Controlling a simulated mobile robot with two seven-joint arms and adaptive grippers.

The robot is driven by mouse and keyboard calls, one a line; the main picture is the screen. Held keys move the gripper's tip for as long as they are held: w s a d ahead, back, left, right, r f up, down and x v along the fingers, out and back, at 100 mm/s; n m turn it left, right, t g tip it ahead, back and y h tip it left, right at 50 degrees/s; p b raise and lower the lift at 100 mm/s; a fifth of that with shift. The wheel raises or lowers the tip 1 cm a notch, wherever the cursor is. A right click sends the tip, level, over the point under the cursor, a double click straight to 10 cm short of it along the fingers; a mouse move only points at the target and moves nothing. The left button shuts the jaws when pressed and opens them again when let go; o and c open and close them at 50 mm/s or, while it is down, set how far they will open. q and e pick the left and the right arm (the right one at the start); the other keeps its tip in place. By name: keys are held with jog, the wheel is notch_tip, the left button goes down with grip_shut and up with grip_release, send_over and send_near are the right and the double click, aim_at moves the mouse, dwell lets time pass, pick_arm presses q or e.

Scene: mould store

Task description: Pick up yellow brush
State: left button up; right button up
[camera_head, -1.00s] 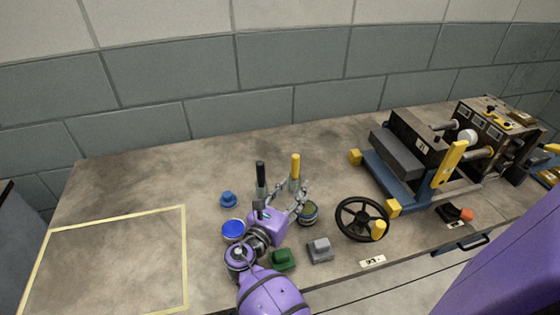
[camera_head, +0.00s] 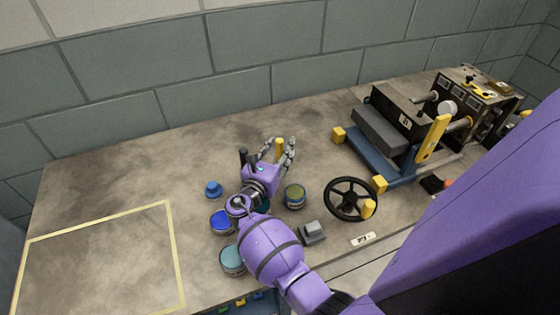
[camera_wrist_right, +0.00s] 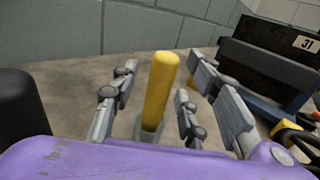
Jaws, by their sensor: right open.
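The yellow brush (camera_wrist_right: 160,88) stands upright in the right wrist view, its yellow handle up and a grey lower part on the bench. It also shows in the head view (camera_head: 279,148), partly hidden by my gripper. My right gripper (camera_head: 285,147) is open, with its fingers on both sides of the brush. In the wrist view the fingers (camera_wrist_right: 158,92) stand apart from the handle, with gaps visible. A black-handled brush (camera_head: 243,158) stands just left of my right gripper; its dark handle is at the left edge of the wrist view (camera_wrist_right: 20,108). My left gripper is not in view.
Around my right arm are a blue tin (camera_head: 222,221), a teal tin (camera_head: 232,260), an olive tin (camera_head: 294,196), a small blue item (camera_head: 213,189) and a grey block (camera_head: 312,232). A black handwheel (camera_head: 351,199) and a machine lie right. The yellow-outlined area (camera_head: 172,240) is empty.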

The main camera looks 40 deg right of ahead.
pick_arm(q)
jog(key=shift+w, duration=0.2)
pick_arm(e)
jog(key=shift+d, duration=0.1)
jog(key=shift+c, duration=0.2)
grip_shut()
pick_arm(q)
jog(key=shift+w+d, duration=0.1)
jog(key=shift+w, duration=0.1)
pick_arm(e)
jog(key=shift+r, duration=0.3)
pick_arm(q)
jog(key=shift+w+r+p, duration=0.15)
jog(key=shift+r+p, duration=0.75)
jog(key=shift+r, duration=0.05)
pick_arm(e)
notch_tip(320, 180, up, 9)
jog(key=shift+r, duration=0.2)
